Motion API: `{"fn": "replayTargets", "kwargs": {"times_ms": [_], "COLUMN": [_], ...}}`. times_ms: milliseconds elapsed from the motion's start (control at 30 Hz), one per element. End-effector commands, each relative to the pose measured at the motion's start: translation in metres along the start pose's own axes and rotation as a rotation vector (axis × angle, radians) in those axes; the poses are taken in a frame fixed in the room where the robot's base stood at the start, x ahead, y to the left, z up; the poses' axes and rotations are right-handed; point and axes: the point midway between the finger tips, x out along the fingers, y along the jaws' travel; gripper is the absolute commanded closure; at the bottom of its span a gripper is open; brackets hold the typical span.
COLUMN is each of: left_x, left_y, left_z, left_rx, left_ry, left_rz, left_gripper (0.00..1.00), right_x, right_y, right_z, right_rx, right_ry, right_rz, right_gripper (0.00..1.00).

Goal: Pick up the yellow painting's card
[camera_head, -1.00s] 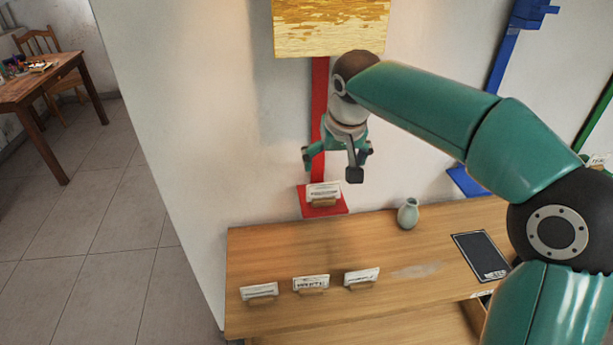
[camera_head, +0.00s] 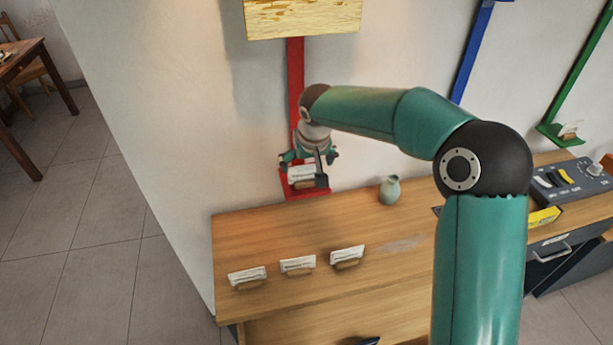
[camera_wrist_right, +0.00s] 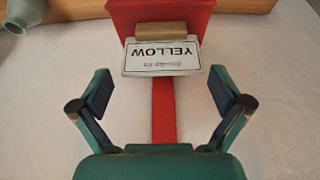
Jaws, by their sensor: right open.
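The yellow painting (camera_head: 302,17) hangs at the top of the head view, with a red strip running down below it. Its white card (camera_head: 302,172) stands in a small wooden holder on the red shelf (camera_head: 308,194). In the right wrist view the card (camera_wrist_right: 161,58) reads "YELLOW" upside down, in front of its wooden block (camera_wrist_right: 161,28). My right gripper (camera_head: 309,163) is open and empty at the card, partly covering it in the head view. In the wrist view its fingers (camera_wrist_right: 161,92) are spread wide, short of the card. My left gripper is not in view.
Three more cards in wooden holders (camera_head: 298,265) stand on the wooden table (camera_head: 250,226). A pale green vase (camera_head: 390,190) stands near the wall, right of the red shelf. A grey control box (camera_head: 570,183) is at the right. A green shelf (camera_head: 562,134) holds another card.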

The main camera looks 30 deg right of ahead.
Motion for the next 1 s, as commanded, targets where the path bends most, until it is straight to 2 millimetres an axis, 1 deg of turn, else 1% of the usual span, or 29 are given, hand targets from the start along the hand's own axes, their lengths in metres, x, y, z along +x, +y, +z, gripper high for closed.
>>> {"fn": "replayTargets", "kwargs": {"times_ms": [200,333,433,633,667,700,867,1000], "left_x": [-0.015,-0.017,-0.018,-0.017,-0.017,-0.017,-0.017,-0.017], "left_y": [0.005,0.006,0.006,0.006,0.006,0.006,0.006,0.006], "left_z": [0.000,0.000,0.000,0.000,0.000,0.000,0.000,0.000], "left_rx": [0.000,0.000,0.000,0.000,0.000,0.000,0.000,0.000], "left_ry": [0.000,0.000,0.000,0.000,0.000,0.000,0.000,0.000], "left_rz": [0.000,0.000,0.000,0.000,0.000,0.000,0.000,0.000], "left_gripper": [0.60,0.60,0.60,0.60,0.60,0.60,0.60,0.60], "right_x": [0.025,0.043,0.049,0.050,0.050,0.050,0.050,0.050], "right_y": [-0.002,-0.003,-0.003,-0.003,-0.003,-0.003,-0.003,-0.003], "right_z": [-0.001,-0.001,-0.001,-0.001,-0.001,-0.001,-0.001,-0.001], "right_rx": [-0.001,-0.001,-0.001,-0.001,-0.001,-0.001,-0.001,-0.001], "right_ry": [-0.005,-0.004,-0.001,0.000,0.000,0.000,-0.001,-0.001], "right_rz": [0.001,0.000,-0.001,-0.001,-0.001,-0.001,-0.001,-0.001], "right_gripper": [0.00,0.00,0.00,0.00,0.02,0.08,0.35,0.36]}}
